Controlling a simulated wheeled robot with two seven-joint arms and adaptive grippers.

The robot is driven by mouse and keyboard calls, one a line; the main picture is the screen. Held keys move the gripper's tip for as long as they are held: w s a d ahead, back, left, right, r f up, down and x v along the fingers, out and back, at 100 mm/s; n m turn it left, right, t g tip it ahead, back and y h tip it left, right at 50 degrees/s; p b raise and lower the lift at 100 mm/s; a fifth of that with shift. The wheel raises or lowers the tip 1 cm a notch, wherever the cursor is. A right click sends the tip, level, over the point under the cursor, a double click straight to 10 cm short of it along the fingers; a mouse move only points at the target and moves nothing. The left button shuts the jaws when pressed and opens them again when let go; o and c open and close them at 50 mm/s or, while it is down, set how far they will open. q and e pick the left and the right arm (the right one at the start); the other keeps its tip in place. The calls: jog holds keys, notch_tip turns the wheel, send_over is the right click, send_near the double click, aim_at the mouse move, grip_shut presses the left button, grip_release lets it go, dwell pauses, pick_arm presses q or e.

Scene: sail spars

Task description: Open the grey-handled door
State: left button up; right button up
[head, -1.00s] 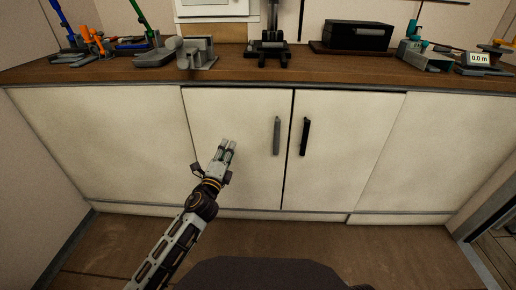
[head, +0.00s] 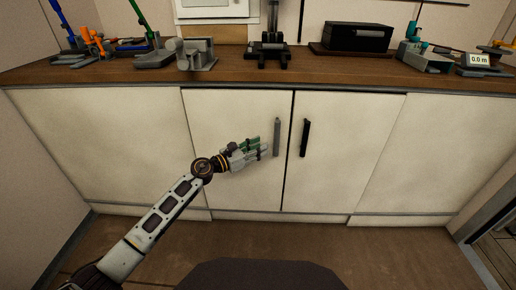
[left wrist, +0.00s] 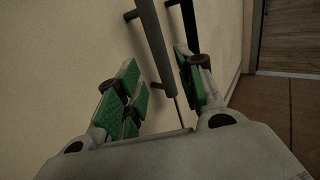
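The grey-handled door (head: 225,115) is the left of two cream doors in the middle of the cabinet, and it looks shut. Its grey bar handle (head: 277,137) stands upright near the door's right edge. My left gripper (head: 266,149) is in front of this door, with its fingertips just left of the handle in the head view. In the left wrist view, the green-padded fingers (left wrist: 160,88) are spread apart, and the grey handle (left wrist: 157,45) runs between them. I cannot tell whether either finger touches it. My right gripper is not in view.
A black handle (head: 304,138) on the neighbouring door (head: 345,150) is close to the right. The wooden countertop (head: 230,72) above carries several devices, including a black box (head: 357,36). The floor (head: 330,240) in front is clear.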

pick_arm(q)
jog(key=shift+d, duration=0.15)
dwell(0.5)
jog(key=shift+b+x, duration=0.9)
jog(key=shift+x, duration=2.9)
grip_shut()
